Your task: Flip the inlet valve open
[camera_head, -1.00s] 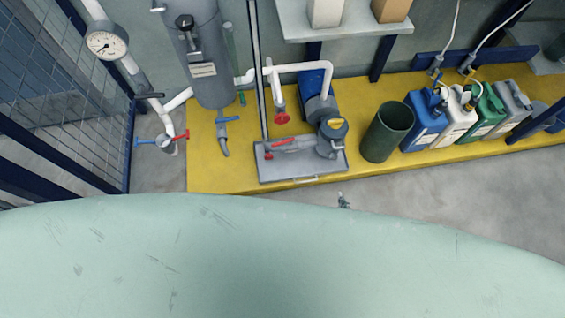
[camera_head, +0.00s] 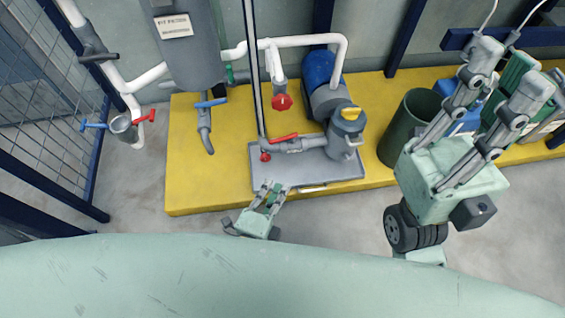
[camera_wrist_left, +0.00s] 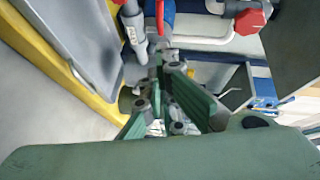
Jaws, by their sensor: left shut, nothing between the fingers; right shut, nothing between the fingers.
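A valve with a red lever (camera_head: 284,138) sits on the grey pipe at the pump's side, above the grey tray (camera_head: 240,165). The lever lies roughly along the pipe; no label shows which valve is the inlet. A red lever (camera_wrist_left: 160,16) also shows at the top of the left wrist view. My left gripper (camera_head: 271,190) is shut and empty at the tray's front edge, apart from the lever; its fingers show in the left wrist view (camera_wrist_left: 168,65). My right gripper (camera_head: 502,72) is shut and empty, high at the right, hiding part of the canisters.
A red handwheel (camera_head: 282,102) hangs on the white pipe near the blue pump motor (camera_head: 320,70). A blue lever (camera_head: 210,103) is under the grey tank (camera_head: 185,50). A dark green bin (camera_head: 405,125) stands right of the pump. The concrete floor in front is clear.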

